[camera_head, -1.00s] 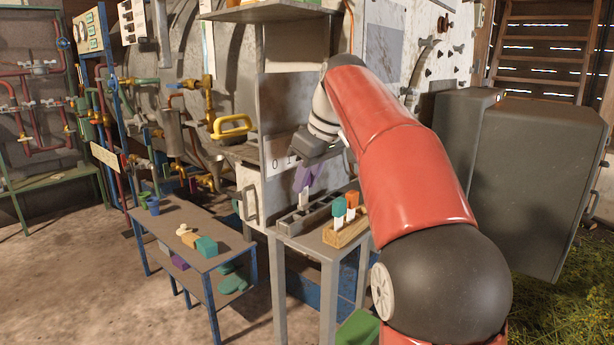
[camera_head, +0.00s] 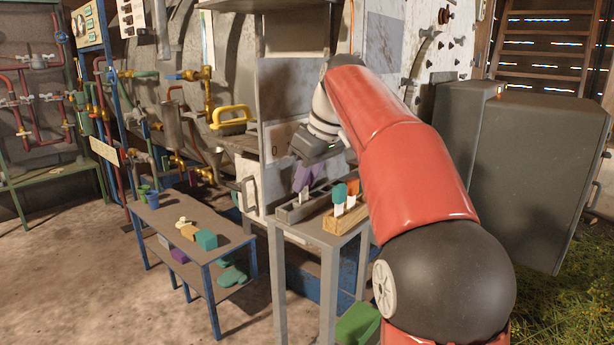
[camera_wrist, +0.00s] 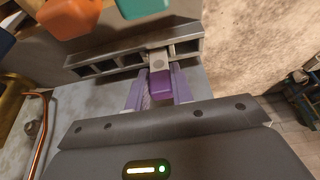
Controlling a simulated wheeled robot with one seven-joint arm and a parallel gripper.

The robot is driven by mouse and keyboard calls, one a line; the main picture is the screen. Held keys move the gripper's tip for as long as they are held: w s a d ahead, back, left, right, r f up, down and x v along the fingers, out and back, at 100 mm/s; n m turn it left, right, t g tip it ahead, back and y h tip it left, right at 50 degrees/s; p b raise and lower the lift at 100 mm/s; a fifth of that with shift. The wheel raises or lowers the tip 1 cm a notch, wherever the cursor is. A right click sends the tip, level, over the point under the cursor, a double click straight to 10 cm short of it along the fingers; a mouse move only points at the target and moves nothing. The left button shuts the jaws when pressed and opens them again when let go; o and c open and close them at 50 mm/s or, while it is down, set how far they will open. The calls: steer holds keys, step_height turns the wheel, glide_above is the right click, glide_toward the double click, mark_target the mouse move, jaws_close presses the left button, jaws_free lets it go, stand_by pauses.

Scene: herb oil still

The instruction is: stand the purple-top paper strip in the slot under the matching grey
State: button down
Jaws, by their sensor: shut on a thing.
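The purple-top paper strip (camera_wrist: 161,84) is between the fingers of my gripper (camera_wrist: 158,92), which is shut on its purple top. Its pale lower part (camera_wrist: 158,60) reaches over the grey slotted rack (camera_wrist: 100,66), toward the rack's right end in the wrist view. In the head view my gripper (camera_head: 304,180) points down above the rack (camera_head: 291,214), and the strip's pale end (camera_head: 303,197) shows below the fingers. I cannot tell whether that end is inside a slot. The white card (camera_head: 280,141) with numbers stands behind, partly hidden by my wrist, and its greys are not readable.
A wooden holder (camera_head: 343,222) with a teal-top strip (camera_head: 339,193) and an orange-top strip (camera_head: 353,188) stands right of the rack on the same small table (camera_head: 318,240). A low bench (camera_head: 185,225) with blocks and cups is at left. Grey cabinets stand at right.

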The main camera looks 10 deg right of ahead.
steer(key=c, duration=1.1)
jaws_free()
steer(key=shift+f, duration=0.1)
steer(key=shift+c, duration=0.2)
